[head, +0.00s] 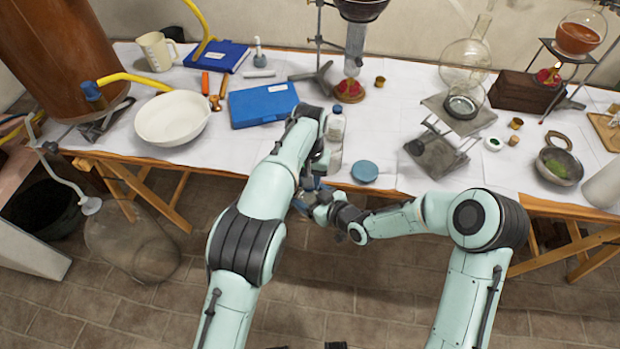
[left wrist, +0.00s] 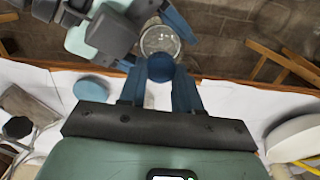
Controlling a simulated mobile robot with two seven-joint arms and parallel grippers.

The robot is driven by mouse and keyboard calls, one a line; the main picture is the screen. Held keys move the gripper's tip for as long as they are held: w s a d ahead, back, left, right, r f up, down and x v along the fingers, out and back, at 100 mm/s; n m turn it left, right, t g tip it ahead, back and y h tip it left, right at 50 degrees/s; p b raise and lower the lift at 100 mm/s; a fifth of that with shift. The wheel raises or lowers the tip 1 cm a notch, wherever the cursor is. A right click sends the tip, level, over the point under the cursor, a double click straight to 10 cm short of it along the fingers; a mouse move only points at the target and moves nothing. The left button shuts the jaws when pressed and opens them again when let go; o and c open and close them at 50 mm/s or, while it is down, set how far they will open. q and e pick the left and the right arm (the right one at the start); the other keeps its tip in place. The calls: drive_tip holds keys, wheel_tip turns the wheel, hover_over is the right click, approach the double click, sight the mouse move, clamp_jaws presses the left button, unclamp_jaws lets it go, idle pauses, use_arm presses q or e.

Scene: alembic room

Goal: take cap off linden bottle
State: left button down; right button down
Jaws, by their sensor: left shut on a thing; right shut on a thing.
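In the left wrist view my left gripper (left wrist: 158,90) has its two blue fingers closed on a small blue cap (left wrist: 160,68). Just beyond the cap is a round clear glass bottle (left wrist: 160,42), between the blue fingers of my right gripper (left wrist: 162,22). I cannot tell whether the cap still touches the bottle. In the head view my right gripper (head: 308,201) meets the left one (head: 314,184) in front of the table edge, and the arms mostly hide the cap and bottle. No label on the held bottle can be read.
A clear bottle with a blue top (head: 336,126) stands on the white-covered table (head: 395,130) behind my left gripper. A round blue lid (head: 364,171) lies near the front edge. A blue case (head: 263,105), a white bowl (head: 172,118) and a lab jack (head: 440,155) stand around.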

use_arm(q)
drive_tip(key=n, duration=0.4)
drive_tip(key=shift+w+r+n, duration=0.1)
drive_tip(key=shift+n, duration=0.2)
drive_tip(key=n, duration=0.4)
drive_tip(key=shift+n, duration=0.3)
drive_tip(key=n, duration=0.6)
drive_tip(key=shift+n, duration=0.4)
drive_tip(key=n, duration=0.6)
drive_tip(key=shift+s+d+n, duration=0.1)
drive_tip(key=shift+s+n, duration=0.2)
drive_tip(key=shift+n, duration=0.1)
drive_tip(key=n, duration=0.5)
drive_tip(key=shift+d, duration=0.1)
drive_tip(key=shift+r, duration=0.2)
drive_tip(key=shift+r, duration=0.65)
drive_tip(key=shift+a+r, duration=0.2)
drive_tip(key=shift+r, duration=0.1)
